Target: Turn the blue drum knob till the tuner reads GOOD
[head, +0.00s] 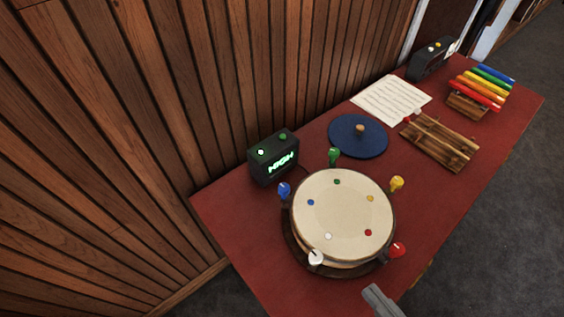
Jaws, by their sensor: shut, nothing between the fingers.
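The drum (343,217) has a pale round skin and stands on the red table. The blue drum knob (284,190) is at its upper left rim, upright, with nothing touching it. The tuner (273,158) is a black box behind that knob, and its lit green display reads HIGH. The grey end of my gripper (381,301) shows at the bottom edge, in front of the drum and well apart from the blue knob. It is shut and empty, and the rest of it is out of view.
Other drum knobs are green (334,155), yellow (397,183), red (397,250) and white (315,258). A blue disc (357,136), sheet paper (391,100), wooden rack (439,143), xylophone (480,91) and black box (432,59) lie farther back. A wood-panelled wall (180,110) borders the table's left side.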

